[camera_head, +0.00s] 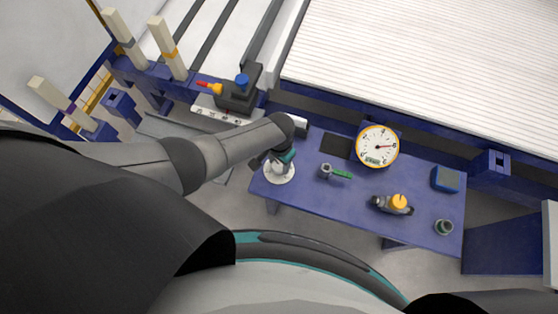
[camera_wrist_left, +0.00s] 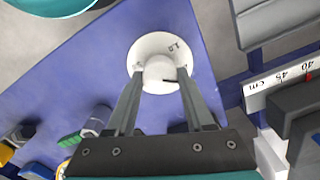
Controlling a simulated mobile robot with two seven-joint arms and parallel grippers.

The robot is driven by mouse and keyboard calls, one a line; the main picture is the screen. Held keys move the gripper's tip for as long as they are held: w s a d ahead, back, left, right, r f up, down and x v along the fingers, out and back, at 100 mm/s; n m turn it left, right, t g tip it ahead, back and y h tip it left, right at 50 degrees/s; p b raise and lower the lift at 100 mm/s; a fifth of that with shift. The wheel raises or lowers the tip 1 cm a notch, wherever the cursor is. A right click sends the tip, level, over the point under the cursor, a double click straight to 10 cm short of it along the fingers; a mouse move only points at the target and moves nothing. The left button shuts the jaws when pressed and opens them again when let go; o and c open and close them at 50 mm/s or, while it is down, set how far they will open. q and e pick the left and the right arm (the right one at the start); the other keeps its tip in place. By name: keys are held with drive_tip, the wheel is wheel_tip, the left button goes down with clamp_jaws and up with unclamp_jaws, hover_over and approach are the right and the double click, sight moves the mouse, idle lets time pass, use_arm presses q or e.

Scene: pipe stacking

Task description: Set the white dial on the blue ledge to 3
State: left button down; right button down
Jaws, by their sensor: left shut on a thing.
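The white dial (camera_head: 278,174) sits at the left end of the blue ledge (camera_head: 330,200). In the left wrist view the round white dial plate (camera_wrist_left: 152,45) shows a raised white knob (camera_wrist_left: 159,68) with a dark mark on its right side. Small markings stand on the plate's upper right, one looking like 1.0; the others are too small or hidden to read. My left gripper (camera_wrist_left: 160,78) is shut on the knob, one finger on each side. In the head view my left gripper (camera_head: 280,160) hides part of the dial. My right gripper is not in view.
A ruler strip (camera_head: 222,115) lies behind my left arm.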

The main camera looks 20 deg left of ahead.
use_arm(q)
drive_tip(key=m, duration=0.5)
drive_tip(key=shift+s+m, duration=0.1)
drive_tip(key=shift+m, duration=0.2)
drive_tip(key=m, duration=0.4)
drive_tip(key=shift+m, duration=0.3)
drive_tip(key=shift+c, duration=1.4)
unclamp_jaws()
drive_tip(key=shift+r, duration=0.15)
